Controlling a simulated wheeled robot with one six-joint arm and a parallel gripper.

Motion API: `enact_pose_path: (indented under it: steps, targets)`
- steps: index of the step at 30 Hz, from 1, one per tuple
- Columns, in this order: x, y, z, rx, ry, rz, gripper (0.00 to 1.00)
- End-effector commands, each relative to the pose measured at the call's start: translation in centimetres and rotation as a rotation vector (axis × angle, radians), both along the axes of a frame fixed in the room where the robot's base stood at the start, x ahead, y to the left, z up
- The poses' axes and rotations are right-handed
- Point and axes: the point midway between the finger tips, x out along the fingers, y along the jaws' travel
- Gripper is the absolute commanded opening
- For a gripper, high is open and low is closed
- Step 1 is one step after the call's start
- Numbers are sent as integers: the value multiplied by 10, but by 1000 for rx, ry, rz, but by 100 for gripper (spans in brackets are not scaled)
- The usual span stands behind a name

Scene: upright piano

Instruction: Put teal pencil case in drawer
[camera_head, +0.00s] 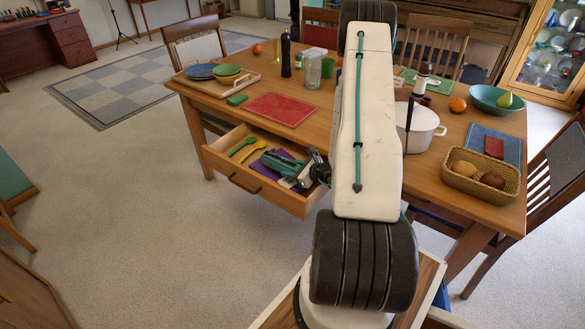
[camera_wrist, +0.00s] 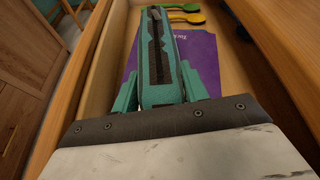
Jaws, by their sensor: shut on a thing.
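The teal pencil case (camera_wrist: 160,48), long with a dark strip along its top, is between the two teal fingers of my gripper (camera_wrist: 160,76). My gripper is shut on it. In the head view, the case (camera_head: 275,163) is over the inside of the open drawer (camera_head: 257,196), in the table's front. My gripper (camera_head: 300,172) reaches in from the right, partly hidden by my arm. The case is above a purple booklet (camera_wrist: 203,66) in the drawer. I cannot tell whether it touches the booklet.
A green spoon (camera_head: 242,146) and a yellow spoon (camera_head: 254,150) lie at the drawer's left end. On the table are a red mat (camera_head: 283,108), a tray with plates (camera_head: 215,84), a white pot (camera_head: 422,132) and a basket (camera_head: 478,190). Carpet before the drawer is clear.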

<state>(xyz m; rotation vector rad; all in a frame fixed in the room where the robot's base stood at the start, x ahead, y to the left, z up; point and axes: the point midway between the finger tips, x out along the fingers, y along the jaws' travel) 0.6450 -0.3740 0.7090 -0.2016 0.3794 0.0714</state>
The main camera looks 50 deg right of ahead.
Motion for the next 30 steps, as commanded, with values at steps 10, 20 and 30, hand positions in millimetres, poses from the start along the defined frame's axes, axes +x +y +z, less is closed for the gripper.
enact_pose_path:
  steps: [10, 20, 30]
  targets:
    - [0, 0, -3, 1, 0, -1, 66]
    - [0, -1, 5, -1, 0, -1, 66]
    - [-60, -4, 34, 1, 0, -7, 66]
